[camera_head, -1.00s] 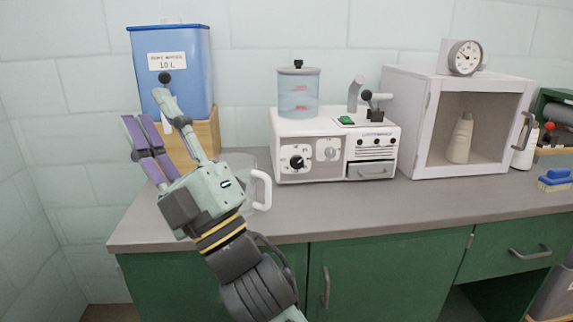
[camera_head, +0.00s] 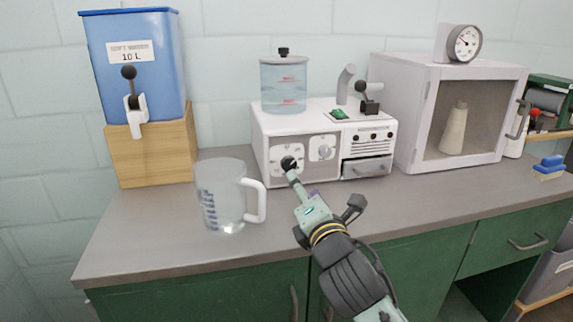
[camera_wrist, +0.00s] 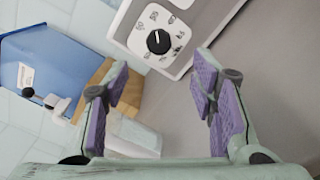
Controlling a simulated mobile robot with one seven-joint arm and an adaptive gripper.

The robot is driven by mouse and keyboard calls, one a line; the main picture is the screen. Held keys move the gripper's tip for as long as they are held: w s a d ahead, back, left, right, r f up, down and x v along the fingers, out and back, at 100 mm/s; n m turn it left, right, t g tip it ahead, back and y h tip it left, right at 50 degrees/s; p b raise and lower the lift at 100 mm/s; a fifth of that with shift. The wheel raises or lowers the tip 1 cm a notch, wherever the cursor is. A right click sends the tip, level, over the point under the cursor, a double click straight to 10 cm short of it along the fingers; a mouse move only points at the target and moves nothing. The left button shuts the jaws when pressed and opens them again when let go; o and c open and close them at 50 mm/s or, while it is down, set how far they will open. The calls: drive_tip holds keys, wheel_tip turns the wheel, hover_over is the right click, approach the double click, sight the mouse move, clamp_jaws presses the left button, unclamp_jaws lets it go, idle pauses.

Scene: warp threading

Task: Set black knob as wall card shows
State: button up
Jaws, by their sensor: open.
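The black knob (camera_head: 288,163) sits on a white dial plate on the left of the white machine's front (camera_head: 262,157). In the wrist view the black knob (camera_wrist: 158,42) has a pale pointer line toward the top of the picture, with small dark symbols around it. My gripper (camera_head: 291,176) is in front of the knob and partly overlaps it in the head view. In the wrist view my gripper (camera_wrist: 162,80) is open and empty, with the knob beyond the gap between its purple-padded fingers, apart from them. I cannot make out a wall card.
A clear measuring jug (camera_head: 222,200) stands on the counter (camera_head: 150,235), left of my gripper. A blue water tank (camera_head: 135,75) sits on a wooden block (camera_head: 150,155). A white cabinet (camera_head: 395,110) stands right of the machine.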

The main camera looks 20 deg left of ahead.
sight(289, 166)
drive_tip(key=p+x, duration=0.3)
drive_tip(key=x, duration=0.7)
drive_tip(key=shift+a, duration=0.1)
drive_tip(key=shift+c, duration=0.2)
drive_tip(key=c, duration=1.1)
drive_tip(key=shift+m, duration=0.3)
drive_tip(key=m+b, duration=0.2)
drive_tip(key=m, duration=0.1)
drive_tip(key=shift+a, duration=0.1)
drive_tip(key=shift+m+b, duration=0.4)
drive_tip(key=shift+m, duration=2.2)
